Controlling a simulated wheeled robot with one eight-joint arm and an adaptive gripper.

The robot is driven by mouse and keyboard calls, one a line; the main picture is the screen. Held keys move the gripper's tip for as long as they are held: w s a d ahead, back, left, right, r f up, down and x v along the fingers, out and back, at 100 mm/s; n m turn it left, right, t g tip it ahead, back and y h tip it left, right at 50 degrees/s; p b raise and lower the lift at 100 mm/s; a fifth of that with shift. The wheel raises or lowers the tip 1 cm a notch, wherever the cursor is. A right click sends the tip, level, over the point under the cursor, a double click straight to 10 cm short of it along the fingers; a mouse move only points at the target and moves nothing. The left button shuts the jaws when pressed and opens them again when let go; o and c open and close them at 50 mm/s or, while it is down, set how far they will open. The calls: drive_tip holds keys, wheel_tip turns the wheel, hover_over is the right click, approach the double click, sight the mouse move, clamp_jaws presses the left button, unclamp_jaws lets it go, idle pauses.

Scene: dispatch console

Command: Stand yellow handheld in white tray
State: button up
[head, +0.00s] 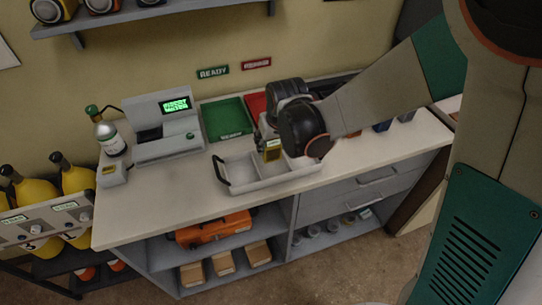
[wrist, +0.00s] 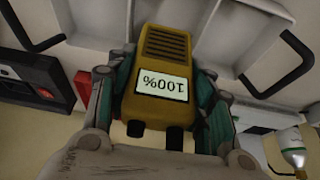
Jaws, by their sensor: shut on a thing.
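My gripper (wrist: 163,85) is shut on the yellow handheld (wrist: 163,45), with a finger on each side of its body. The handheld has a speaker grille and a lit screen reading 100%, upside down in the wrist view. In the head view the handheld (head: 272,151) looks roughly upright at the divider area of the white tray (head: 270,184). I cannot tell whether it touches the tray floor. The tray has compartments and black end handles; it also shows behind the handheld in the wrist view (wrist: 105,14). My wrist hides the tray's back right part in the head view.
A green tray (head: 226,118) under a READY sign and a partly hidden red tray (head: 256,104) lie behind. A grey console (head: 168,125) and a bottle (head: 110,138) stand at the left. The counter (head: 180,190) is bare along its front left.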

sight(272, 151)
drive_tip(key=shift+f+b, duration=1.5)
drive_tip(key=shift+f, duration=0.85)
drive_tip(key=shift+f, duration=0.1)
drive_tip(key=o, duration=1.3)
drive_tip(key=shift+s+r+p, duration=0.1)
drive_tip(key=shift+r+p, duration=0.2)
drive_tip(key=shift+r, duration=0.2)
drive_tip(key=p+v, duration=0.7)
drive_tip(key=v, duration=0.4)
drive_tip(key=shift+s+d+p, duration=0.1)
drive_tip(key=shift+s+p, duration=0.1)
drive_tip(key=shift+p, duration=0.1)
